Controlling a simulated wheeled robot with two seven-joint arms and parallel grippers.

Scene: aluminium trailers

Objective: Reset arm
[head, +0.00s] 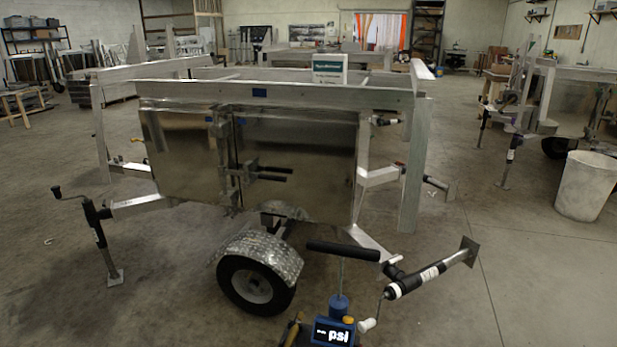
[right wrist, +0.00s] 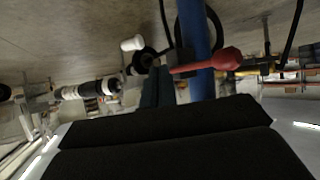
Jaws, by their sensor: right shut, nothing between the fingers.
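My right gripper (right wrist: 158,80) shows in the right wrist view as dark narrow fingers beyond a broad black body at the bottom. It is shut and empty. Neither gripper nor arm shows in the head view, and my left gripper is out of sight. An aluminium trailer (head: 300,150) with a shiny metal box stands in the middle of the head view. A blue air pump (head: 335,330) marked "psi", with a black T-handle (head: 343,250), stands in front of it. In the right wrist view, a blue column (right wrist: 196,35) and a red handle (right wrist: 215,62) are close beyond the fingers.
A wheel with a tread-plate fender (head: 258,255) and a trailer jack (head: 430,272) stick out towards me. Another jack (head: 100,240) stands at the left. A white bin (head: 586,187) is at the right. The floor (head: 530,280) is clear at the lower right.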

